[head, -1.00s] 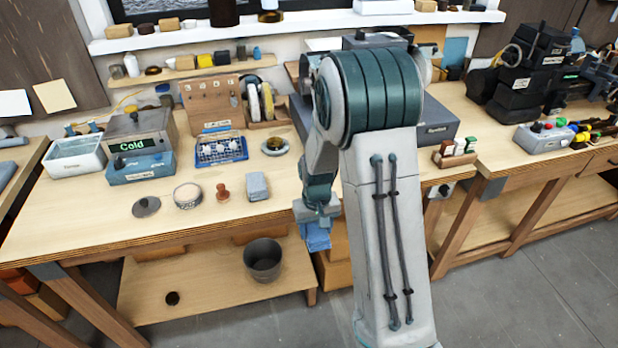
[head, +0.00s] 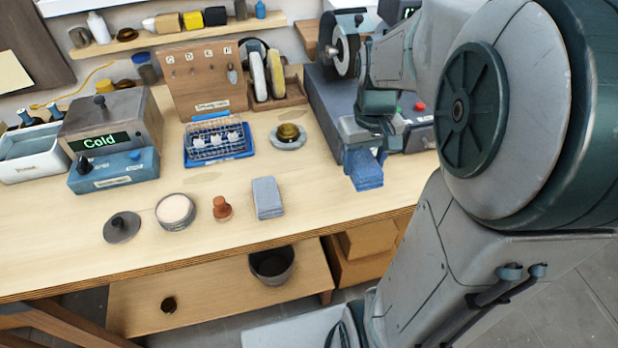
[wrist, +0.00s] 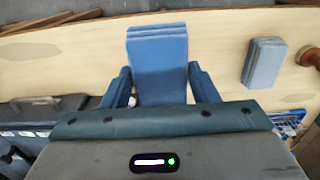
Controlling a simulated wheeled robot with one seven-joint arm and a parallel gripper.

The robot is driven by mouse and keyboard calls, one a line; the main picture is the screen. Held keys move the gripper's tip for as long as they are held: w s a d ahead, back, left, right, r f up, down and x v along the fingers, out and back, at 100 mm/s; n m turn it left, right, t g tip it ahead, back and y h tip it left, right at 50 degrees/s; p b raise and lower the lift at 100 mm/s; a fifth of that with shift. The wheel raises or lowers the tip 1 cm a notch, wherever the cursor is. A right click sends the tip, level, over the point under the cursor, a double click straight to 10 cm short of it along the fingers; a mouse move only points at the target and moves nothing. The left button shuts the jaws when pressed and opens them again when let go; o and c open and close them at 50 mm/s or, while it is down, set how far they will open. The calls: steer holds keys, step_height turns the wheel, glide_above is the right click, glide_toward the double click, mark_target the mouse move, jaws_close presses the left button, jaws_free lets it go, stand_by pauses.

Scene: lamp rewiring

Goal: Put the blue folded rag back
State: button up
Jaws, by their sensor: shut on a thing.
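The blue folded rag (head: 367,176) is in my gripper (head: 363,160), to the right over the workbench in the head view. In the wrist view the rag (wrist: 158,62) stands out between the two fingers of my gripper (wrist: 158,85), which are shut on it. It appears held above the bench top, though the exact height is hard to tell. A second, paler grey-blue folded cloth (head: 268,198) lies on the bench near its front edge. It also shows in the wrist view (wrist: 263,63), apart from the held rag.
On the bench top (head: 300,225) stand a brown stamp-like knob (head: 222,208), a round tin (head: 175,211), a dark lid (head: 122,227), a blue rack (head: 217,142) and a brass-topped dish (head: 288,135). A dark grinder base (head: 325,95) stands behind my gripper. Bare wood lies around the pale cloth.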

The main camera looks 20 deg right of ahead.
steer(key=p, duration=0.1)
glide_above(313, 192)
step_height(313, 192, down, 6)
steer(key=shift+f, duration=0.15)
steer(key=shift+f+p, duration=0.35)
steer(key=shift+f, duration=1.7)
steer(key=shift+f, duration=0.25)
steer(key=o, duration=0.9)
steer(key=shift+r, duration=0.1)
steer(key=shift+o, duration=0.2)
steer(key=shift+r, duration=0.1)
